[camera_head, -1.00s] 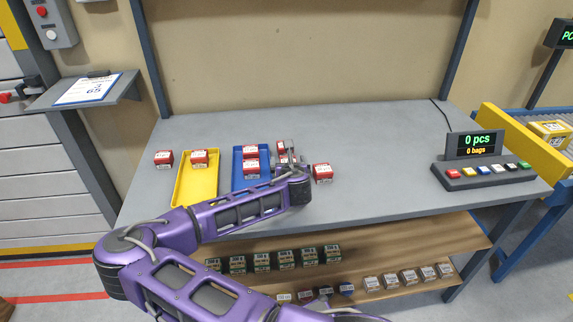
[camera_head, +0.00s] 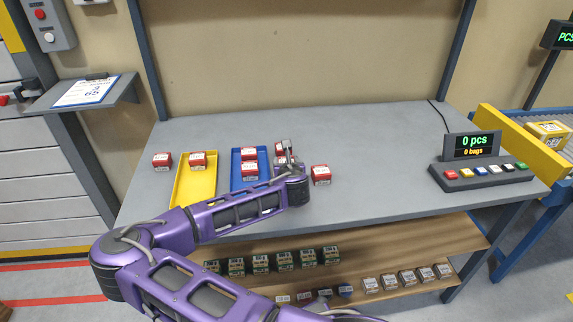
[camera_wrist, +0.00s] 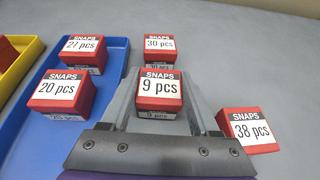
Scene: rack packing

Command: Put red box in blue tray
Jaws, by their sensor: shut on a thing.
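My gripper (camera_wrist: 166,108) is shut on a red box labelled 9 pcs (camera_wrist: 159,88), with one finger on each side of it. The blue tray (camera_wrist: 48,130) is just left of my gripper in the wrist view. It holds two red boxes, labelled 27 pcs (camera_wrist: 84,50) and 20 pcs (camera_wrist: 62,92). The tray also shows in the head view (camera_head: 237,176), left of my gripper (camera_head: 284,163). A red box labelled 30 pcs (camera_wrist: 160,48) stands behind the held box, outside the tray. A red box labelled 38 pcs (camera_wrist: 247,129) is on the table to the right.
A yellow tray (camera_head: 193,194) with one red box (camera_head: 198,159) lies left of the blue tray. Another red box (camera_head: 162,160) is at the table's left. The button panel with display (camera_head: 480,172) stands at the right. The middle right of the table (camera_head: 380,150) is clear.

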